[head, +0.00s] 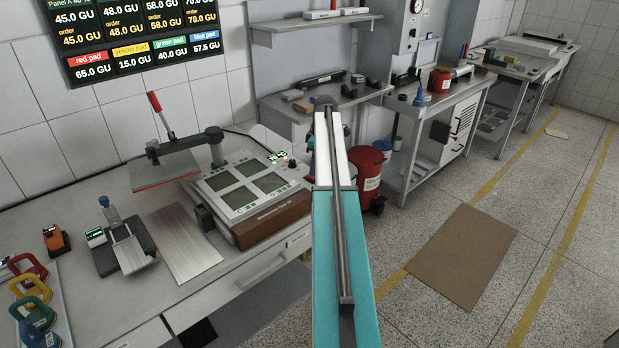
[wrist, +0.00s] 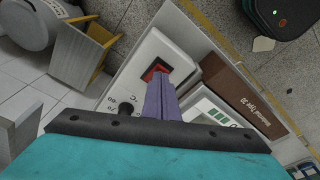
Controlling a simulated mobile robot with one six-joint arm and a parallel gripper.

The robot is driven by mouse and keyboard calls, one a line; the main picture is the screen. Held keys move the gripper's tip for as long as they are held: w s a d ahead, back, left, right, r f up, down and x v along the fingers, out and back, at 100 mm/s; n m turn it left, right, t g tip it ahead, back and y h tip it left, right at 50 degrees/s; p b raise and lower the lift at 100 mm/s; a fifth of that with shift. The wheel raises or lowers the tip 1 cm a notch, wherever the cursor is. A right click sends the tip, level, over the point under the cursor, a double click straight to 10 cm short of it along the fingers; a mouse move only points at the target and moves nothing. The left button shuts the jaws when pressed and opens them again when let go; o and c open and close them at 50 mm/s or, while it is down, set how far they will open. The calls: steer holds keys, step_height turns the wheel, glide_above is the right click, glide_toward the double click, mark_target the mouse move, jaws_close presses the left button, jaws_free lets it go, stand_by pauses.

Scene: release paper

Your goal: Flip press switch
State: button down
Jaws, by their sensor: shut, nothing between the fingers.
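The press switch (wrist: 153,70) is a red rocker in a dark frame on a white panel in the wrist view. My gripper (wrist: 160,82) has its purple fingers shut together and empty, with the tips right at the near side of the switch. I cannot tell whether they touch it or which way the rocker is tipped. In the head view the press (head: 240,190) stands on the bench, with a white top, green-grey windows, a brown base and a red-handled lever (head: 154,101). My arm hides the switch there and most of my gripper.
A black knob (wrist: 126,108) sits beside the switch on the panel. A metal sheet (head: 182,243) and a small scale (head: 128,245) lie on the bench left of the press. A red bin (head: 368,172) stands behind my arm. Brown cardboard (head: 462,255) lies on open floor at right.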

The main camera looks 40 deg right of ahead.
steer(key=shift+f, duration=0.65)
stand_by(0.6)
step_height(320, 180, up, 7)
steer(key=p, duration=0.3)
stand_by(1.0)
steer(key=shift+s, duration=0.15)
stand_by(0.5)
